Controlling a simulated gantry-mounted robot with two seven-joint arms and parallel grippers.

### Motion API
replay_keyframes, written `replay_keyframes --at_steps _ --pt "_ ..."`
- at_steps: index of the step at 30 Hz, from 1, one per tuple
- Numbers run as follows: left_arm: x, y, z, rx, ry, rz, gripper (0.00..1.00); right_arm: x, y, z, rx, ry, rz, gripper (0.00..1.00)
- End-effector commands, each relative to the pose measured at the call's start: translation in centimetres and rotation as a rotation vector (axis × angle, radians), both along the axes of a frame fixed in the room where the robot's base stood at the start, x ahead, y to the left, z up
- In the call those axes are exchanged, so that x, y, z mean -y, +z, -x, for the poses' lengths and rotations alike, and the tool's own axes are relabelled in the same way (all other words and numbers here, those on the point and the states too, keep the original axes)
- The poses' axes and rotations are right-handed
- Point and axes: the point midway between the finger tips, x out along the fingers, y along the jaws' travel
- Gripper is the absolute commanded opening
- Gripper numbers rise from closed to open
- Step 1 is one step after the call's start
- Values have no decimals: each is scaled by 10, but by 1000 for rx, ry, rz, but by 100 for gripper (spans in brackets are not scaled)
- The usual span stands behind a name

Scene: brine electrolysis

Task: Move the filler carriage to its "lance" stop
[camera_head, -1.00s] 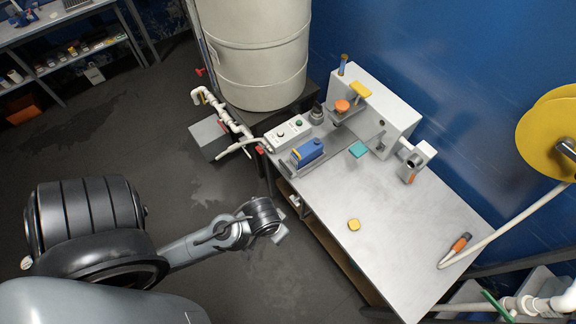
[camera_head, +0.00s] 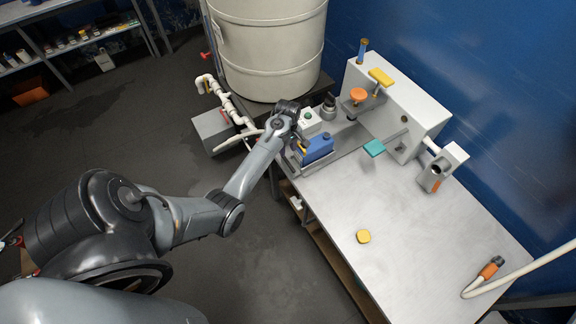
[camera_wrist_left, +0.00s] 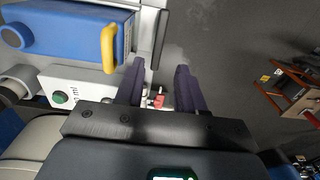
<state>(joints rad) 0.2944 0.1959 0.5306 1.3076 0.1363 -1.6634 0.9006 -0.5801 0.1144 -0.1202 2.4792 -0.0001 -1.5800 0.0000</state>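A blue block with a yellow handle (camera_head: 314,149) sits on a grey bed at the left end of the bench; it looks like the carriage, but no "lance" label can be read. It also fills the upper left of the left wrist view (camera_wrist_left: 60,27), with its yellow handle (camera_wrist_left: 109,45) left of my fingers. My left gripper (camera_wrist_left: 158,85) is open, with nothing between its two dark fingers, beside the handle and apart from it. In the head view my left wrist hangs over the block's left end and partly hides it. My right gripper is not in view.
A white button box (camera_head: 310,121) with a green button stands behind the block. The white housing (camera_head: 398,108) carries orange (camera_head: 358,95) and yellow (camera_head: 381,77) knobs. A teal pad (camera_head: 374,148) is right of the block. A large tank (camera_head: 268,50) stands behind. The bench's front is mostly clear.

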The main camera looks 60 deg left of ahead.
Motion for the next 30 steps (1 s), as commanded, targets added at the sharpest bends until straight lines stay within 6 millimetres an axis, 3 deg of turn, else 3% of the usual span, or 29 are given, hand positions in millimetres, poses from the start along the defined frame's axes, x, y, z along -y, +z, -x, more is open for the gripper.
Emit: replay_keyframes --at_steps 5,18,24,30 --pt "1 -16 -2 2 -1 1 38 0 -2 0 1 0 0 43" --pt "1 -84 -2 2 -3 0 38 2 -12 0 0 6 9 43" --pt "1 -100 -2 2 -2 -1 38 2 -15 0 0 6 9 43" --pt "1 -104 -1 3 -3 -1 38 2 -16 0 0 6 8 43"
